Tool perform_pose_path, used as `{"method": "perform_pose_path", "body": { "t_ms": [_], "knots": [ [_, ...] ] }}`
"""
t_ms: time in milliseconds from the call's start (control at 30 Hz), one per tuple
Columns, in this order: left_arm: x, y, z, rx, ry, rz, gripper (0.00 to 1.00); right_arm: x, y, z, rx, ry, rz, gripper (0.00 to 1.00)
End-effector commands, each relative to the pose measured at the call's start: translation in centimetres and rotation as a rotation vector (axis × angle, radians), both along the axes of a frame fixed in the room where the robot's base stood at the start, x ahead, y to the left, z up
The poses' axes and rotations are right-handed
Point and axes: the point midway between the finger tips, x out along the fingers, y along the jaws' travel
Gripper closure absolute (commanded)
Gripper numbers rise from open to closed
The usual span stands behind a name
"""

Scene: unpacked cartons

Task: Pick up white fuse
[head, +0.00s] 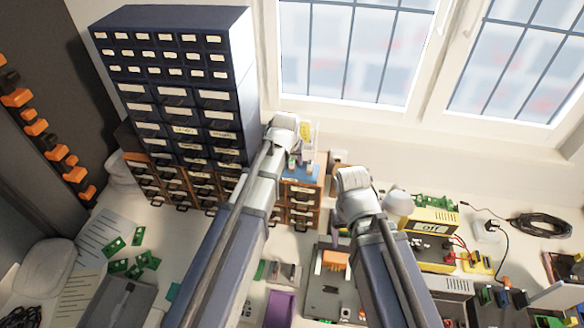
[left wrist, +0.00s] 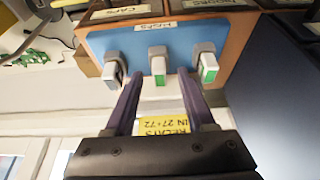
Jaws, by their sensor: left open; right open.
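Three small plug-like pieces stand in a row on a blue panel in the left wrist view. The middle white piece with a green face (left wrist: 158,66) looks like a white fuse. Another white-and-green piece (left wrist: 207,66) is to its right, and a grey-and-black piece (left wrist: 113,70) is to its left. My left gripper (left wrist: 158,84) is open, its purple fingers on either side of the middle piece, with no visible grip. In the head view the left gripper (head: 293,150) is over the blue-topped drawer unit, partly hidden by its wrist. My right gripper (head: 339,232) is open and mostly hidden below its wrist.
The blue panel (left wrist: 180,38) tops a wooden drawer unit (head: 300,203). A tall dark drawer cabinet (head: 180,90) stands left of it. A yellow power box (head: 430,222), green circuit boards and cables clutter the right side. A window is behind.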

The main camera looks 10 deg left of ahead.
Motion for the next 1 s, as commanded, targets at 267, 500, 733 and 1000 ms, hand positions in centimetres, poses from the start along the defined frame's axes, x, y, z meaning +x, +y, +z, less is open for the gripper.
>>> {"method": "perform_pose_path", "body": {
  "t_ms": [267, 500, 733, 1000],
  "knots": [
    [-0.03, -0.01, 0.13, 0.0, 0.0, 0.0, 0.63, 0.0, 0.0, 0.13, 0.0, 0.0, 0.0, 0.29],
    [-0.03, -0.01, 0.13, 0.0, 0.0, 0.0, 0.9, 0.0, 0.0, 0.13, 0.0, 0.0, 0.0, 0.29],
    [-0.03, -0.01, 0.13, 0.0, 0.0, 0.0, 1.0, 0.0, 0.0, 0.12, 0.0, 0.0, 0.0, 0.29],
    [-0.04, -0.01, 0.12, 0.0, 0.0, 0.0, 1.0, 0.0, 0.0, 0.12, 0.0, 0.0, 0.0, 0.29]
  ]
}}
